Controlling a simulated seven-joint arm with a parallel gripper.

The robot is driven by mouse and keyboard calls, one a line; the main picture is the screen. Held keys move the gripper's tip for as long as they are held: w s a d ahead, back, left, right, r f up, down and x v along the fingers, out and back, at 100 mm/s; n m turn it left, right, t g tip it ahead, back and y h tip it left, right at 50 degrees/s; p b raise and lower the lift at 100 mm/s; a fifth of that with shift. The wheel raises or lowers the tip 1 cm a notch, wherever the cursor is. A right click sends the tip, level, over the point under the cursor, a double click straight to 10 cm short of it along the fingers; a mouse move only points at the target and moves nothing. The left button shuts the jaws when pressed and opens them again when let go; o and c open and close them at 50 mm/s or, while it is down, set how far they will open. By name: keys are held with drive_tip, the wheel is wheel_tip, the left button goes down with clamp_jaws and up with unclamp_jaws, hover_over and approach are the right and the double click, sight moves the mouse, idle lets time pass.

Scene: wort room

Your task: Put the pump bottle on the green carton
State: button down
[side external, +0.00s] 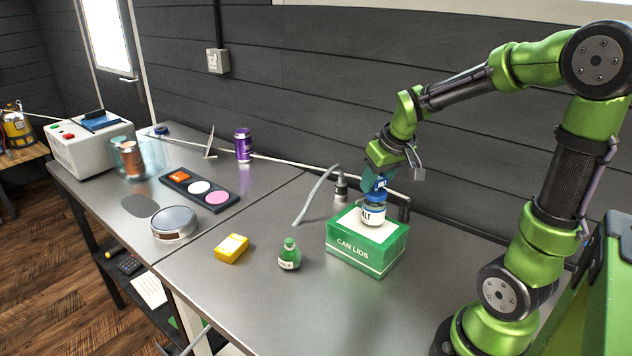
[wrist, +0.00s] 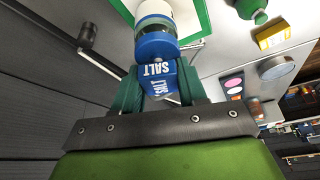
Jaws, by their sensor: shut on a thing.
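The pump bottle (side external: 373,212) is blue and white with a blue top. It is upright over the white top panel of the green carton (side external: 352,255), marked "CAN LIDS". Its base looks to be at the panel; I cannot tell for certain whether it touches. My gripper (side external: 380,182) is above the carton, shut on the blue upper part of the bottle. In the wrist view, the bottle (wrist: 155,45) shows "SALT" lettering and sits between the teal fingers of my gripper (wrist: 163,88). The carton's green edge (wrist: 203,14) shows behind it.
A small green bottle (side external: 289,256) and a yellow box (side external: 231,248) stand left of the carton. A round tin (side external: 174,224), a dark tray with coloured discs (side external: 201,189) and a purple can (side external: 243,145) are farther left. A grey hose (side external: 315,193) runs behind. The table front is clear.

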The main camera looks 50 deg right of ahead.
drive_tip(key=c, duration=0.6)
unclamp_jaws()
drive_tip(key=shift+f, duration=0.15)
drive_tip(key=shift+r, duration=0.25)
drive_tip(key=v, duration=1.1)
drive_tip(key=s+a+f+t+y, duration=0.1)
drive_tip(key=a, duration=0.4)
drive_tip(key=s+a+f+t+y, duration=0.1)
drive_tip(key=a, duration=0.5)
drive_tip(key=s+a+f+t+y, duration=0.1)
drive_tip(key=s+a, duration=0.1)
drive_tip(key=a, duration=0.4)
drive_tip(key=shift+f+y, duration=0.35)
drive_tip(key=shift+y, duration=0.05)
